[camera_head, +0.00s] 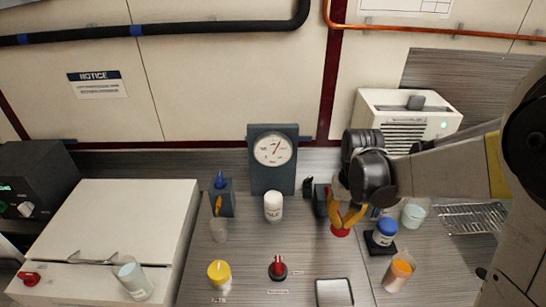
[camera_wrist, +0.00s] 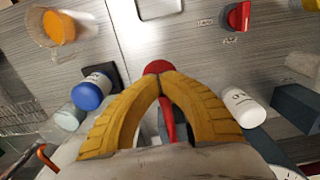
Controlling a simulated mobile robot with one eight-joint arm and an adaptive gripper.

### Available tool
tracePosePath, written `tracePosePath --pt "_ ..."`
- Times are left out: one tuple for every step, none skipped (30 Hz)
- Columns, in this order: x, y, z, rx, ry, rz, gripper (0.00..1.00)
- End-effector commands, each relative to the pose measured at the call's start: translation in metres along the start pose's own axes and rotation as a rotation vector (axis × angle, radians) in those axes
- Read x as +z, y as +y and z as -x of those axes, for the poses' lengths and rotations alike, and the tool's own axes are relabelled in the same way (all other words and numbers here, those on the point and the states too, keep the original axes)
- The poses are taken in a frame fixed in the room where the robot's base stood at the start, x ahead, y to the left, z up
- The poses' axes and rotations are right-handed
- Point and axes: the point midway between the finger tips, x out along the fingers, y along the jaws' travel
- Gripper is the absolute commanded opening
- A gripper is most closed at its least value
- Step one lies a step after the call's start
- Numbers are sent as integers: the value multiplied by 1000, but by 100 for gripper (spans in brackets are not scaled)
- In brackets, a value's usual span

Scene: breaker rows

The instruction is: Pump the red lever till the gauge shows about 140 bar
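The red lever has a round knob (camera_wrist: 157,68) and a red rod (camera_wrist: 168,122) in the wrist view. In the head view, the red knob (camera_head: 340,232) shows just below my fingertips. My gripper (camera_head: 342,221) has yellow fingers, and their tips meet in the wrist view (camera_wrist: 160,79). The tips overlap the near edge of the knob; I cannot tell whether they pinch it or only touch it. The rod shows in the gap between the fingers. The gauge (camera_head: 272,148) stands upright on a dark panel; its needle points up and right, its numbers too small to read.
A white bottle (camera_head: 273,207) stands left of my gripper, a blue-capped jar (camera_head: 385,232) to its right. A red rotary switch (camera_head: 278,267), a yellow-capped container (camera_head: 219,273), a cup with orange contents (camera_head: 398,272) and a tray (camera_head: 334,293) are nearer. A wire rack (camera_head: 470,218) lies at right.

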Motion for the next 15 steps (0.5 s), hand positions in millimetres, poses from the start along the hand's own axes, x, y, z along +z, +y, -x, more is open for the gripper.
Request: tracePosePath --pt "-1 0 -5 0 1 0 0" --pt "-1 0 -6 0 1 0 0" --pt "-1 0 -8 0 1 0 0" --pt "-1 0 -10 0 1 0 0" --pt "-1 0 -11 0 2 0 0" --pt "-1 0 -13 0 2 0 0" --pt "-1 0 -15 0 2 0 0" --pt "-1 0 -16 0 2 0 0" --pt "-1 0 -18 0 2 0 0" --pt "-1 0 -20 0 2 0 0" --pt "-1 0 -21 0 2 0 0" --pt "-1 0 -24 0 3 0 0" --pt "-1 0 -25 0 3 0 0" --pt "-1 0 -26 0 3 0 0" --pt "-2 0 -28 0 3 0 0"
